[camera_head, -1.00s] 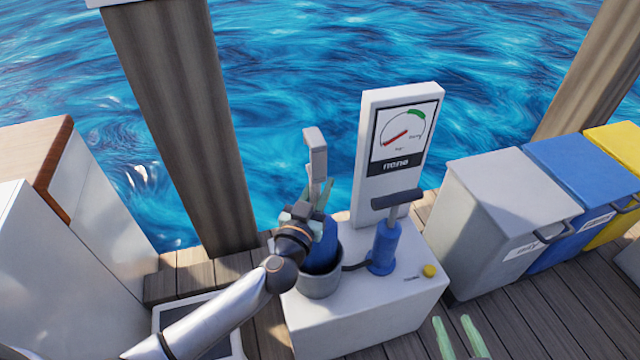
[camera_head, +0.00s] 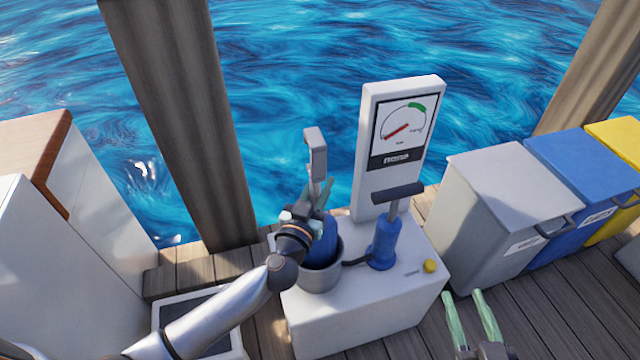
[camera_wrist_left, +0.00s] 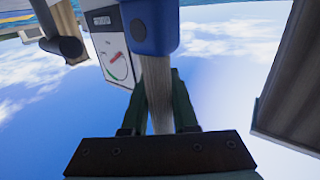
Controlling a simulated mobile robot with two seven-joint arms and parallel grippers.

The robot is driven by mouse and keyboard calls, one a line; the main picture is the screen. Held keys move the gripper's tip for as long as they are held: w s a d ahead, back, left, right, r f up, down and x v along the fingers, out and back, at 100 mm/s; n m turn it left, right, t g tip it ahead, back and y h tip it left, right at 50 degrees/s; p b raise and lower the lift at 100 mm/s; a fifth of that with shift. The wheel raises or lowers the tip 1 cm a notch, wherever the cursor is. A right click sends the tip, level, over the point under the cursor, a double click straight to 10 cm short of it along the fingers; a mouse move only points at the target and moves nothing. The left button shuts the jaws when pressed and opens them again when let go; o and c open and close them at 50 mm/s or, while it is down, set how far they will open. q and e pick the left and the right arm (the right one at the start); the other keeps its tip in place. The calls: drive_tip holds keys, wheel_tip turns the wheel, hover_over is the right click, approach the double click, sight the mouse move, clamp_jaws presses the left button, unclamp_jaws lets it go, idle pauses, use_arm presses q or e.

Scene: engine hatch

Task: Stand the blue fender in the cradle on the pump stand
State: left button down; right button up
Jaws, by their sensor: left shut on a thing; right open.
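The blue fender (camera_head: 322,238) stands in the grey round cradle (camera_head: 321,279) on the white pump stand (camera_head: 365,318); its lower part is hidden by the cradle wall. My left gripper (camera_head: 316,200) is shut on the fender's rope above its blue body. In the left wrist view the pale rope (camera_wrist_left: 156,90) runs between the fingers to the fender's blue end (camera_wrist_left: 150,28). My right gripper (camera_head: 472,318) is open and empty at the lower right, in front of the stand.
Bins (camera_head: 500,210) stand to the right, a wooden post (camera_head: 185,120) behind left.

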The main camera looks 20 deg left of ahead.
use_arm(q)
drive_tip(key=shift+f, duration=0.2)
idle(0.6)
drive_tip(key=c, duration=0.6)
unclamp_jaws()
drive_tip(key=shift+f, duration=0.15)
